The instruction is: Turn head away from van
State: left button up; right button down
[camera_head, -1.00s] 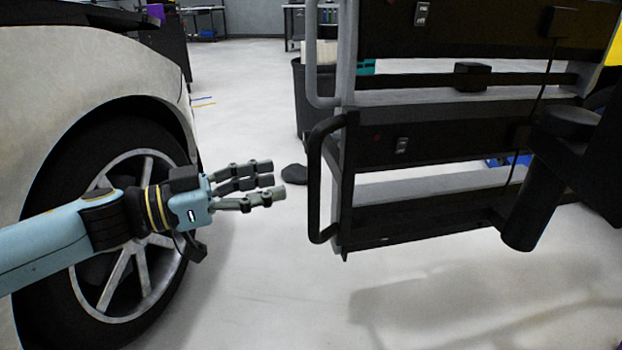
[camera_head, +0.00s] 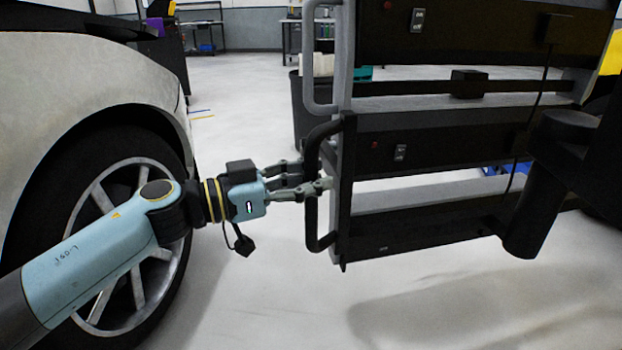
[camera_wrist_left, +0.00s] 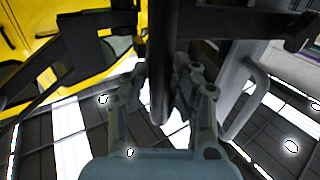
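The head is a dark lamp panel unit (camera_head: 445,145) with several stacked black panels on a grey frame, at the right of the head view. A black handle (camera_head: 312,225) stands upright on its left edge. My left gripper (camera_head: 307,180) is at this handle, its fingers reaching around it. In the left wrist view the dark handle bar (camera_wrist_left: 159,85) runs between the fingers, which look open with a gap to the left finger. The van (camera_head: 85,75) shows at left as a pale body with a wheel (camera_head: 110,230). My right gripper is not in view.
A grey handle (camera_head: 310,60) sits above the black one. A thick dark post (camera_head: 535,205) stands at the panel's right. A black bin (camera_head: 303,115) is behind the panel. The floor between van and panel is clear.

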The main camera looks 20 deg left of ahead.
pick_arm(q)
grip_shut()
jog(key=shift+d+f, duration=0.1)
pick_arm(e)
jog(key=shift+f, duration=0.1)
